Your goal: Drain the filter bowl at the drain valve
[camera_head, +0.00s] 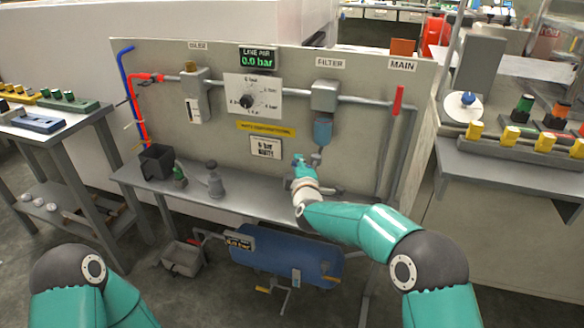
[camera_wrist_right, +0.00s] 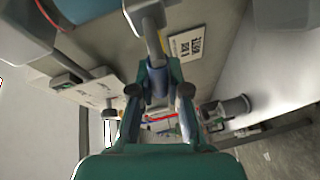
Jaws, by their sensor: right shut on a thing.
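The filter bowl (camera_head: 323,131) is a blue cup hanging under the grey filter head (camera_head: 324,95) on the panel. The drain valve (camera_head: 317,156) is a small grey stem below the bowl. My right gripper (camera_head: 300,162) is raised to this valve, just below and left of the bowl. In the right wrist view my right gripper (camera_wrist_right: 158,90) has its two dark fingertips on either side of the valve's lower end, and the grey valve stem (camera_wrist_right: 153,45) rises from between them. The fingers partly hide the valve. My left gripper is out of view.
The bench (camera_head: 240,198) carries a dark open box (camera_head: 157,160) and small bottles. A red lever (camera_head: 398,100) is at the panel's right. The line display (camera_head: 259,58) reads 0.0 bar. A blue tank (camera_head: 285,258) lies under the bench.

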